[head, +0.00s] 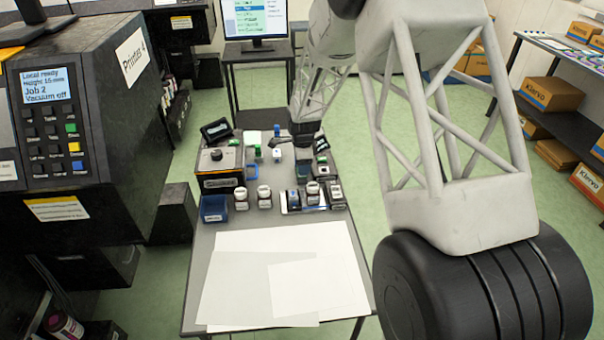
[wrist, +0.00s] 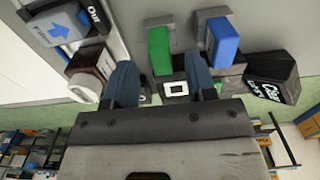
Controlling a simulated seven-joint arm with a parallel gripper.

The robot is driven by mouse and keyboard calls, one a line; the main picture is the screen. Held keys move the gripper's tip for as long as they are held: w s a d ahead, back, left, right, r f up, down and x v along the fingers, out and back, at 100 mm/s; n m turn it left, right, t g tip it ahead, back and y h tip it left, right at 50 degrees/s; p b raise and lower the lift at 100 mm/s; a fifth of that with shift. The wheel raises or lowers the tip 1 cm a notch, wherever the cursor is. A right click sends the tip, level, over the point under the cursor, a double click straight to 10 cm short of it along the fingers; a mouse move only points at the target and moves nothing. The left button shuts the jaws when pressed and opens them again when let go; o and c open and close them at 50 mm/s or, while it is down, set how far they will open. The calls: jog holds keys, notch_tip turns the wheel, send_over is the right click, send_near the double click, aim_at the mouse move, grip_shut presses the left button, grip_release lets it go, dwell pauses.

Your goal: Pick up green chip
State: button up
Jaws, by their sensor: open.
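A green chip (wrist: 160,50), a small upright block, stands in the wrist view just beyond and between my fingers. My gripper (wrist: 160,82) is open, with its two blue-grey fingers apart and nothing visible held between them. A blue chip (wrist: 223,43) stands to the right of the green one, in a grey holder. In the head view my gripper (head: 304,138) is small and dark over the back of the table, and I cannot tell which green piece there is this chip.
In the wrist view, a dark bottle (wrist: 90,72) is close by the left finger and a black container (wrist: 272,82) is to the right. In the head view, white sheets (head: 285,275) cover the table's front. A blue bin (head: 214,208) stands at its left.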

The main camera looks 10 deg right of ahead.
jog(key=shift+w+a+f, duration=0.1)
jog(key=shift+a+f, duration=0.05)
jog(key=shift+f, duration=1.5)
grip_shut()
